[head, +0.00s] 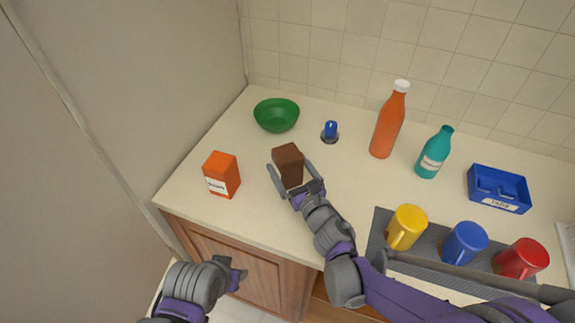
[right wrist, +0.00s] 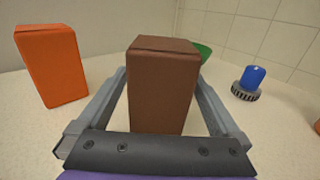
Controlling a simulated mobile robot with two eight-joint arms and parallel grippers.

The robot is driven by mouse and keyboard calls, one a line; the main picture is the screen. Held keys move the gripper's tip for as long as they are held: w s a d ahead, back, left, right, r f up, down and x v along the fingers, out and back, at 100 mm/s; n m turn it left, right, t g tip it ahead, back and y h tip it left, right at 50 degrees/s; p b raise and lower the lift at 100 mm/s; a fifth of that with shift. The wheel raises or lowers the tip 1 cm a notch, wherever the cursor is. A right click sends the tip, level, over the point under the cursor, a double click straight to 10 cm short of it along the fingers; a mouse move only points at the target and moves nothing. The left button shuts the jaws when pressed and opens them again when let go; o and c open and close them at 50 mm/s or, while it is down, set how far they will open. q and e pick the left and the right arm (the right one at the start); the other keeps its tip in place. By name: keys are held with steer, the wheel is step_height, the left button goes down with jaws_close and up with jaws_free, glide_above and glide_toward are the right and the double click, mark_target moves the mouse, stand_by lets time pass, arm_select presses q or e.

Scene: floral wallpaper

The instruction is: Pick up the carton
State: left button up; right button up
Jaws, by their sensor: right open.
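A brown carton (head: 288,158) stands upright on the counter, left of the middle. My right gripper (head: 291,174) is open with one finger on each side of it. In the right wrist view the brown carton (right wrist: 160,90) stands between the two fingers, with a gap visible beside it. An orange carton (head: 221,175) with a white label stands upright to the left, outside the fingers; it also shows in the right wrist view (right wrist: 52,65). My left gripper (head: 238,276) is low in front of the cabinet, away from the cartons, and its finger opening is unclear.
A green bowl (head: 277,115) and a blue-topped object (head: 330,131) stand behind. An orange bottle (head: 388,125), teal bottle (head: 433,155) and blue tray (head: 498,172) are to the right. Yellow (head: 407,226), blue (head: 464,242) and red (head: 521,258) mugs stand on a grey mat (head: 379,222).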

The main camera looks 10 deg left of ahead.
steer(key=shift+w+a, duration=0.25)
steer(key=shift+w, duration=0.2)
steer(key=c, duration=1.6)
